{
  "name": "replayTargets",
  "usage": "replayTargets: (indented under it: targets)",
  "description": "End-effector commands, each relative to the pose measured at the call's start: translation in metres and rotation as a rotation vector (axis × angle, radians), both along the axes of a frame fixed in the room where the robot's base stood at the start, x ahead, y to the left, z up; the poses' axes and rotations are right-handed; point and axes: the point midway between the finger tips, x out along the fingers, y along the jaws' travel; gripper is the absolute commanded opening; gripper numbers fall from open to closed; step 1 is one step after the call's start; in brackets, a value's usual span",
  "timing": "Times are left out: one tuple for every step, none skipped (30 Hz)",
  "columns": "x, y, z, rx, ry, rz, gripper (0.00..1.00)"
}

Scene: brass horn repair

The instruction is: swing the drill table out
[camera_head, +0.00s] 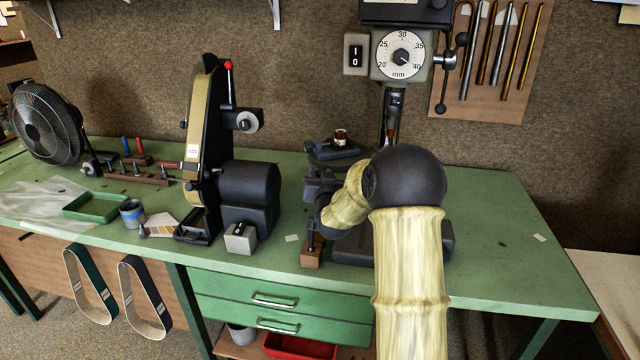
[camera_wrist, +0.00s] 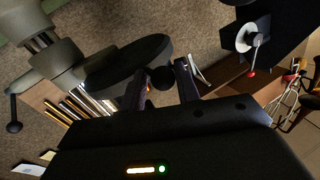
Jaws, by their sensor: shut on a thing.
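The drill table (camera_wrist: 124,66) is a dark round plate in the wrist view, beside the grey drill press column parts (camera_wrist: 55,60). A dark ball knob (camera_wrist: 162,78) at its edge sits between the two fingers of my gripper (camera_wrist: 163,84), which is shut on it. In the head view the drill table (camera_head: 322,157) shows left of the press column, partly hidden by my arm. My gripper (camera_head: 318,182) is at its front left side; its fingertips and the knob are hard to make out there.
A small vice (camera_head: 336,150) with a brown jar (camera_head: 341,137) is by the drill table. A belt grinder (camera_head: 245,185) stands to the left. A wooden block with a dark pin (camera_head: 312,255) is at the bench's front. The bench's right end (camera_head: 510,240) is mostly clear.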

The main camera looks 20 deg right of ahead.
Motion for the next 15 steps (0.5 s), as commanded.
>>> replayTargets:
  targets:
    - [0.0032, 0.0028, 0.0006, -0.001, -0.003, 0.006, 0.00]
    - [0.0040, 0.0025, 0.0008, -0.001, -0.003, 0.005, 0.00]
    - [0.0051, 0.0021, 0.0007, -0.001, -0.003, 0.004, 0.00]
    - [0.0056, 0.0018, 0.0007, -0.001, -0.002, 0.003, 0.00]
    - [0.0061, 0.0016, 0.0007, -0.001, -0.002, 0.003, 0.00]
    - [0.0066, 0.0015, 0.0007, 0.000, -0.001, 0.002, 0.00]
    - [0.0068, 0.0014, 0.0007, 0.000, -0.001, 0.002, 0.00]
    - [0.0070, 0.0013, 0.0008, 0.000, -0.001, 0.002, 0.00]
    - [0.0071, 0.0013, 0.0008, 0.000, -0.001, 0.001, 0.00]
    - [0.0071, 0.0013, 0.0009, 0.000, -0.001, 0.001, 0.00]
    - [0.0072, 0.0013, 0.0008, 0.000, -0.001, 0.001, 0.00]
    - [0.0071, 0.0014, 0.0008, 0.000, -0.001, 0.001, 0.00]
    - [0.0071, 0.0014, 0.0008, 0.000, -0.001, 0.001, 0.00]
    - [0.0071, 0.0015, 0.0008, 0.000, -0.001, 0.001, 0.00]
    - [0.0071, 0.0016, 0.0007, 0.000, -0.001, 0.002, 0.00]
